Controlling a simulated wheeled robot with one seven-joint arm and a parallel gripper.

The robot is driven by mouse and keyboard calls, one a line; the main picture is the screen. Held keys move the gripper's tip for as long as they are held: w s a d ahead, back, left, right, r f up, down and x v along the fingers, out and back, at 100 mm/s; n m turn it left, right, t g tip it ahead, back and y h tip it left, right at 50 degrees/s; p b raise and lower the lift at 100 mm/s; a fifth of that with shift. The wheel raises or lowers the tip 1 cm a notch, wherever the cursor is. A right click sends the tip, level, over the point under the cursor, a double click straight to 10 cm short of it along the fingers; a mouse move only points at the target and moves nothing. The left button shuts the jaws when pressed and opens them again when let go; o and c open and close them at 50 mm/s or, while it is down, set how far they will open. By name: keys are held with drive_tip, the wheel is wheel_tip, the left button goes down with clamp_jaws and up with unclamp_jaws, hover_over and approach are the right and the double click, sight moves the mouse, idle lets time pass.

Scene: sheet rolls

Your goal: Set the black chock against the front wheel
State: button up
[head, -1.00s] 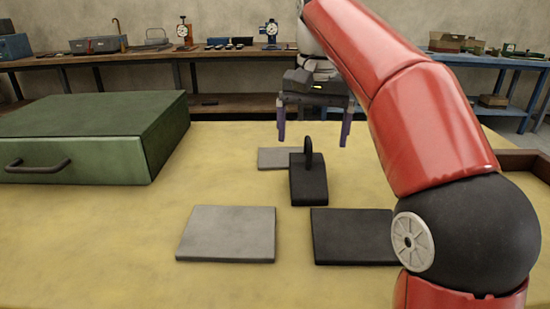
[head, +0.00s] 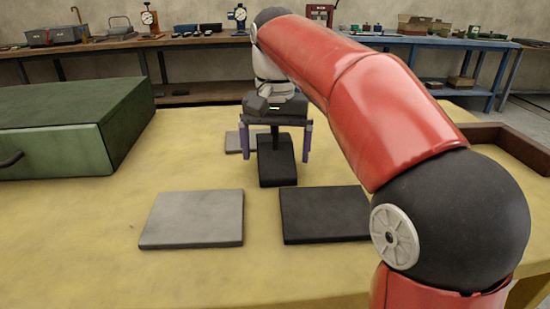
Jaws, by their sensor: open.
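The black chock (head: 277,171) is a dark wedge-like block with an upright handle, standing on the yellow tabletop (head: 190,270). My gripper (head: 277,156) is over it in the head view, jaws open, with one purple finger on each side of the chock's upper part. The gripper body hides most of the handle. Visible gaps remain between the fingers and the chock; I cannot tell the exact depth. No wheel shows in this view.
A grey plate (head: 193,219) and a black plate (head: 324,214) lie flat in front. A smaller grey plate (head: 236,142) lies behind the chock. A green case (head: 70,130) stands at left, a brown tray (head: 510,147) at right. My arm covers much of the right side.

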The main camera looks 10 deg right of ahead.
drive_tip(key=c, duration=1.4)
wheel_tip(320, 180, up, 8)
drive_tip(key=shift+f+p, duration=0.1)
drive_tip(key=shift+p, duration=1.05)
drive_tip(key=shift+r, duration=1.15)
